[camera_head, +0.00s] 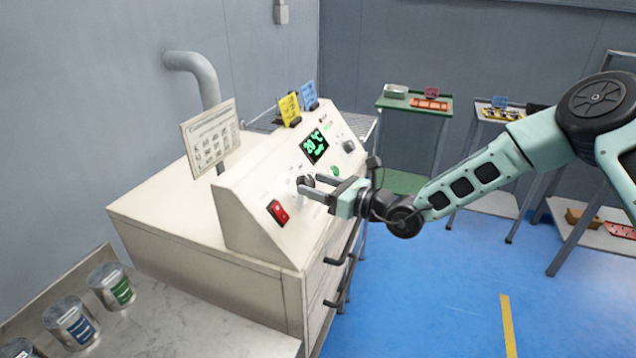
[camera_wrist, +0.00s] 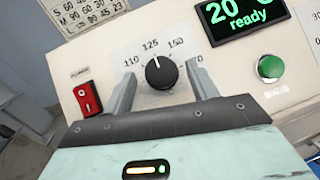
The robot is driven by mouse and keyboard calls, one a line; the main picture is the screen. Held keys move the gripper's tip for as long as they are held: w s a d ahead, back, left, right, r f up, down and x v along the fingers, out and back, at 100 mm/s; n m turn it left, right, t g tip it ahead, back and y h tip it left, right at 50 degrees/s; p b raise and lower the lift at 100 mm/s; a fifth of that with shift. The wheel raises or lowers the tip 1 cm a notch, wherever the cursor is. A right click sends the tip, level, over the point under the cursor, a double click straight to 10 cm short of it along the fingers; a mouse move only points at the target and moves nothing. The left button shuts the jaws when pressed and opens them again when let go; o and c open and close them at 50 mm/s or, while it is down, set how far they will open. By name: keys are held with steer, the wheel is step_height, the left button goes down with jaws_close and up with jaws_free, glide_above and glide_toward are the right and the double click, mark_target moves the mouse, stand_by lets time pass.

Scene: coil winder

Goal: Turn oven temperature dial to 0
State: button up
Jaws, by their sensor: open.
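The oven temperature dial (camera_wrist: 161,72) is a round black knob with a white pointer line, on the sloping cream panel of the oven (camera_head: 160,212). Its pointer stands near 125 on a printed scale that also shows 110 and 150; the right end is partly hidden by a finger. In the head view the dial (camera_head: 305,181) is partly covered by my gripper. My gripper (camera_head: 312,188) is open, with one finger on each side of the dial in the wrist view. I cannot tell whether either finger touches it. The display (camera_head: 315,147) reads 20 °C, ready.
A red switch (camera_wrist: 87,98) sits left of the dial and a green button (camera_wrist: 270,67) to the right. Another knob (camera_head: 348,146) is farther along the panel. A sign (camera_head: 211,138) stands behind the panel. Several cans line the bench at lower left. Blue floor (camera_head: 430,300) is open at right.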

steer(key=shift+a, duration=0.1)
steer(key=c, duration=1)
